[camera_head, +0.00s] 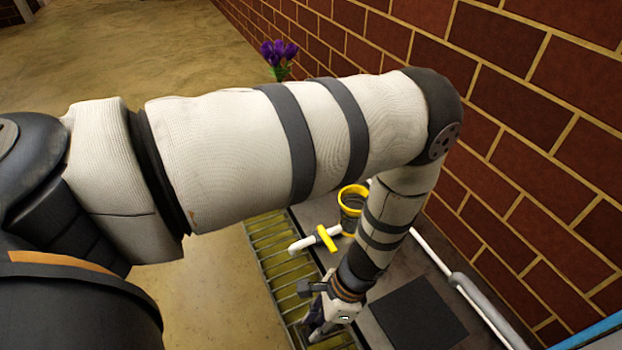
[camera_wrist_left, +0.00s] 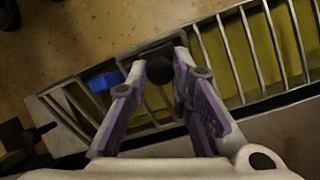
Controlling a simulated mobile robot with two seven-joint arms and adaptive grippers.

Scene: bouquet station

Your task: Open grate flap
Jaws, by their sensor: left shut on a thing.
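My left gripper (camera_head: 318,328) is low at the front end of the metal grate (camera_head: 272,258) in the head view, partly hidden behind my wrist. In the left wrist view its purple-padded fingers (camera_wrist_left: 160,62) close on a round dark knob (camera_wrist_left: 158,71). The knob sits over a barred section that looks like the grate flap (camera_wrist_left: 72,112). I cannot tell whether this flap is raised or flat. The rest of the grate, over a yellow-green bottom, runs to the upper right (camera_wrist_left: 262,42). My right gripper is not in view.
A yellow-rimmed dark bucket (camera_head: 352,198) and a white pipe with a yellow handle (camera_head: 326,238) stand beyond the gripper. A brick wall (camera_head: 540,130) bounds the right. Purple flowers (camera_head: 278,54) show behind my arm. A blue piece (camera_wrist_left: 106,80) lies by the flap.

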